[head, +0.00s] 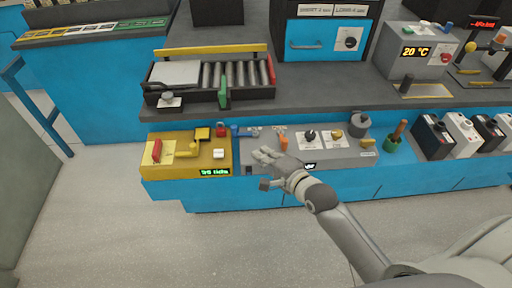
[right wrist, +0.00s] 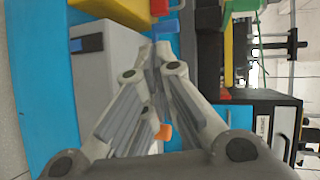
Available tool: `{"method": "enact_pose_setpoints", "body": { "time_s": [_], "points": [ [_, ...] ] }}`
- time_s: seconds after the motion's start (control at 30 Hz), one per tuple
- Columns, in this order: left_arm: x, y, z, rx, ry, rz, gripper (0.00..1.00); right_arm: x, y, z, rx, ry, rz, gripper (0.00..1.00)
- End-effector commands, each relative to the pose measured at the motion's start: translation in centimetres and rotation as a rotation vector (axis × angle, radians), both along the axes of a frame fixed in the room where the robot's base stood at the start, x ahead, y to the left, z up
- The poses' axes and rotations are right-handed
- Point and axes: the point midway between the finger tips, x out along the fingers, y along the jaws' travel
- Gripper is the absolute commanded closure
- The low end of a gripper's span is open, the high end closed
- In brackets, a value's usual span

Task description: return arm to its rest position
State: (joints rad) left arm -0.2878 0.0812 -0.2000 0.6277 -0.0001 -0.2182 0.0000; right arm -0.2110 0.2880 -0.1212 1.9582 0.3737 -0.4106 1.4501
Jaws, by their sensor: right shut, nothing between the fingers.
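My right gripper (head: 268,158) is at the front of the grey control box (head: 350,157) in the head view, near its left end. In the right wrist view its fingers (right wrist: 160,55) come together at the tips, with nothing between them. Part of the grey box (right wrist: 110,75) shows behind the fingers there. My right arm reaches in from the lower right of the head view. My left gripper is in neither view.
A yellow device (head: 185,165) with a red handle stands left of the gripper. Behind are a roller tray (head: 185,97) and a blue oven-like box (head: 318,38). Several batteries (head: 432,138) line the right. Floor (head: 260,245) in front of the counter is clear.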

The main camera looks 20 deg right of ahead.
Motion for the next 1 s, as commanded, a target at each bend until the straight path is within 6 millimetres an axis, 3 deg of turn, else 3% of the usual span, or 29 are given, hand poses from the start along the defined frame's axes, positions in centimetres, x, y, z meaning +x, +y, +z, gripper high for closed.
{"method": "enact_pose_setpoints", "body": {
  "time_s": [0.1, 0.37, 0.53, 0.73, 1.0],
  "points": [
    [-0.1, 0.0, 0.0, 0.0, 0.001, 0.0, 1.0, -1.0, -0.2, 0.2, 0.0, 0.001, 0.0, 1.0],
    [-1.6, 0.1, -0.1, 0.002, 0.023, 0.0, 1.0, -1.6, -0.3, 0.4, -0.002, 0.001, 0.001, 1.0],
    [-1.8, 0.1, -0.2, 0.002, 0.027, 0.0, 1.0, -3.0, 0.4, -0.6, -0.124, 0.042, 0.046, 1.0],
    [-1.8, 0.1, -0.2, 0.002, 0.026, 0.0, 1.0, -8.7, 1.7, -3.9, -0.549, 0.185, 0.249, 1.0],
    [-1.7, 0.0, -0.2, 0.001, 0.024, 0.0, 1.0, -17.8, 1.0, -6.4, -1.045, 0.37, 0.629, 1.0]
  ]
}}
